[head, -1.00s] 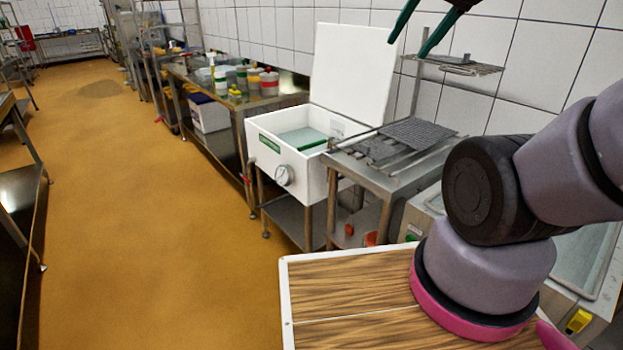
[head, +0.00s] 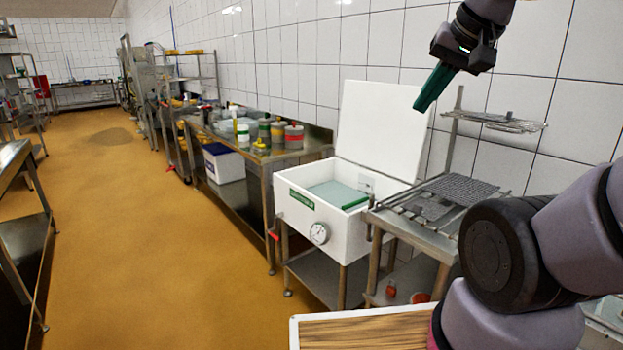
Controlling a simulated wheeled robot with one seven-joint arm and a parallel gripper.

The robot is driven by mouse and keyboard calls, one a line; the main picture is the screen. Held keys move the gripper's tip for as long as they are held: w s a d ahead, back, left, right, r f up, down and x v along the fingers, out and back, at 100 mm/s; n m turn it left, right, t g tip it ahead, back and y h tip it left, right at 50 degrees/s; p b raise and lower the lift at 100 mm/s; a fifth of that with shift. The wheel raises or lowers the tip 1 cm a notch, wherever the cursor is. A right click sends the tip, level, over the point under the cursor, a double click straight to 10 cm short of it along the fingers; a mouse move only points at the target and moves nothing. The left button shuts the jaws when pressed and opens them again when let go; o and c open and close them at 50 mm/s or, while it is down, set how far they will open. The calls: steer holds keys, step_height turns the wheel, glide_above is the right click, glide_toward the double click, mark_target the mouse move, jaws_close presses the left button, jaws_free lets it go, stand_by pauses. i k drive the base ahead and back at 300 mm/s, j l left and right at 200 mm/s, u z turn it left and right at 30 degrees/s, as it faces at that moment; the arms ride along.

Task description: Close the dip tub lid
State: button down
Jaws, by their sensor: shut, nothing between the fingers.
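The dip tub (head: 297,208) is a white box with a green label and a round dial on its front, standing on a metal stand. Its white lid (head: 378,128) stands open, upright along the back edge near the tiled wall. Pale green liquid or a panel (head: 337,192) shows inside. My gripper (head: 420,108), with green fingers, is shut and empty. In the picture it is at the upper right, beside the lid's upper right corner; whether it touches the lid I cannot tell.
A steel draining table (head: 403,222) with dark mats stands right of the tub. A wire shelf (head: 500,121) is on the wall behind it. A bench (head: 305,155) with several pots is to the left. The orange floor (head: 150,250) at left is clear.

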mark_target(380, 130)
steer(key=i+j+z, duration=0.15)
steer(key=j, duration=0.2)
steer(key=i+j+z, duration=0.15)
steer(key=j, duration=0.25)
steer(key=i+j+z, duration=0.15)
steer(key=j, duration=0.25)
steer(key=i+j+z, duration=0.1)
steer(key=i+j, duration=0.15)
steer(key=j, duration=0.2)
steer(key=i+j+z, duration=0.15)
steer(key=j, duration=0.25)
steer(key=i+j+z, duration=0.15)
steer(key=j, duration=0.3)
steer(key=i+j+z, duration=0.15)
steer(key=j, duration=0.2)
steer(key=i+j+z, duration=0.3)
steer(key=j, duration=0.45)
steer(key=i+j+z, duration=0.15)
steer(key=j, duration=0.3)
steer(key=i+j+z, duration=0.2)
steer(key=j, duration=0.2)
steer(key=i+j+z, duration=0.15)
steer(key=j, duration=0.3)
steer(key=i+j, duration=0.15)
steer(key=j, duration=0.25)
steer(key=i+j+z, duration=0.1)
steer(key=j, duration=0.3)
